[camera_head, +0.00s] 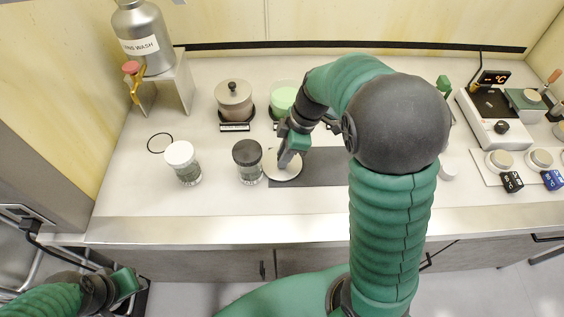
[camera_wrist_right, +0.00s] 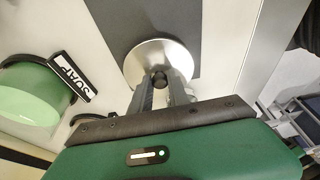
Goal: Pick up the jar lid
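A round silvery lid (camera_head: 284,172) with a dark knob lies at the left end of a dark mat on the counter. In the right wrist view the lid (camera_wrist_right: 137,68) is straight ahead, with its knob between my fingertips. My right gripper (camera_head: 287,157) reaches down over the lid; in the wrist view its two fingers (camera_wrist_right: 160,82) flank the knob closely. Whether they press on it I cannot tell. My left gripper (camera_head: 125,285) is at the lower left, in front of the counter, well away from the lid; its opening is unclear.
A black-topped jar (camera_head: 247,174) stands just left of the lid, and a white-topped jar (camera_head: 186,172) further left. A lidded canister (camera_head: 234,101) and a pale green container (camera_head: 284,95) stand behind. A hotplate (camera_head: 492,118) is at right.

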